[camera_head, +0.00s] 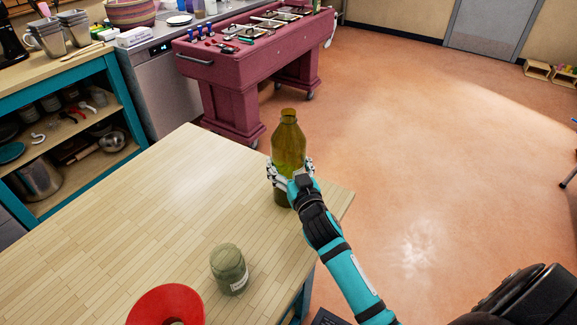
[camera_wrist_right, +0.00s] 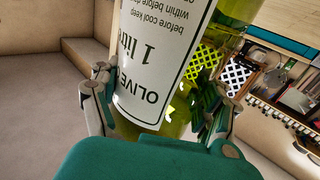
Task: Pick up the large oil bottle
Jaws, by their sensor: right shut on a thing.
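The large oil bottle (camera_head: 288,140) is tall, green-yellow and see-through, and stands upright at the right end of the wooden table in the head view. My right gripper (camera_head: 290,172) is shut around its lower-middle part. In the right wrist view the bottle's white label (camera_wrist_right: 150,60) reads "OLIVE" and "1 litre", and the fingers of my right gripper (camera_wrist_right: 160,110) sit on both sides of it. I cannot tell whether the bottle's base touches the table. My left gripper is not in view.
On the wooden table (camera_head: 120,215) stand a green-grey jar (camera_head: 229,270) and a red round thing (camera_head: 168,305) at the front. The table's middle and left are clear. A maroon wheeled table (camera_head: 235,75) stands behind, and open floor (camera_head: 430,150) lies to the right.

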